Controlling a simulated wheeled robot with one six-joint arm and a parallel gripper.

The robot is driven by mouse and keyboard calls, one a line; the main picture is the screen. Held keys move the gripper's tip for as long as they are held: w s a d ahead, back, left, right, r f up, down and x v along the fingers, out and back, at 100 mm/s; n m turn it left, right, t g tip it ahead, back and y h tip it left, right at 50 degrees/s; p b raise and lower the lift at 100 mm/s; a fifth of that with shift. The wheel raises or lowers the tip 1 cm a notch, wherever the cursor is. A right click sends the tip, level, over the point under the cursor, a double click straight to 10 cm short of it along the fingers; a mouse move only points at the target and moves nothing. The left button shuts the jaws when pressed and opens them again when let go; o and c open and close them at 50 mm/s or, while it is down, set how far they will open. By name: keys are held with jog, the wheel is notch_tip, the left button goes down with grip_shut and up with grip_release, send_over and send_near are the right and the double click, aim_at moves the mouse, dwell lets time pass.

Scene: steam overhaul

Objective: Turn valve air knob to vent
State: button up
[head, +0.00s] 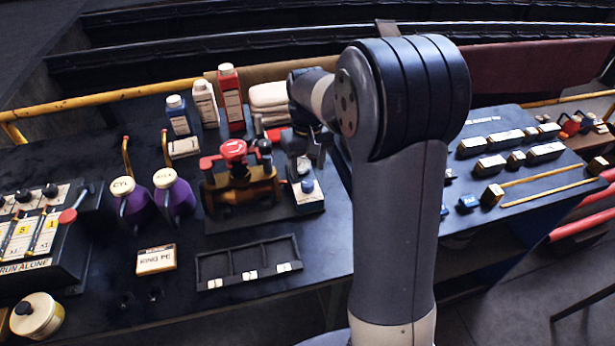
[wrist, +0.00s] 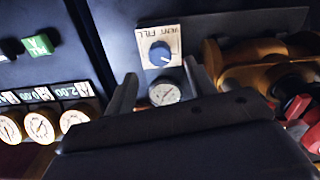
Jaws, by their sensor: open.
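The valve air knob (wrist: 160,52) is a blue round knob on a cream plate (wrist: 144,38) lettered VENT and FILL, in the wrist view. A small pale mark shows on the knob's lower right side there. The blue knob also shows in the head view (head: 308,186), at the front of a dark block. A round white gauge (wrist: 165,94) sits next to the plate. My gripper (wrist: 160,70) is open and empty, its two fingers reaching to either side of the gauge, apart from the knob. In the head view my gripper (head: 312,150) hangs above the rear of that block.
A brass valve body with a red knob (head: 233,150) stands close to the left of the block. A black tray (head: 249,267) lies in front. Purple oil cans (head: 175,195) and bottles (head: 205,103) stand further left. White cloths (head: 268,97) lie behind.

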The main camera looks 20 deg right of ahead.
aim_at(308, 183)
notch_tip(308, 183, up, 5)
jog(key=shift+r, duration=0.1)
dwell(0.4)
notch_tip(308, 183, down, 11)
jog(key=shift+f+p, duration=0.1)
jog(key=shift+p, duration=0.25)
jog(key=shift+r+m, duration=0.2)
jog(key=shift+m, duration=0.1)
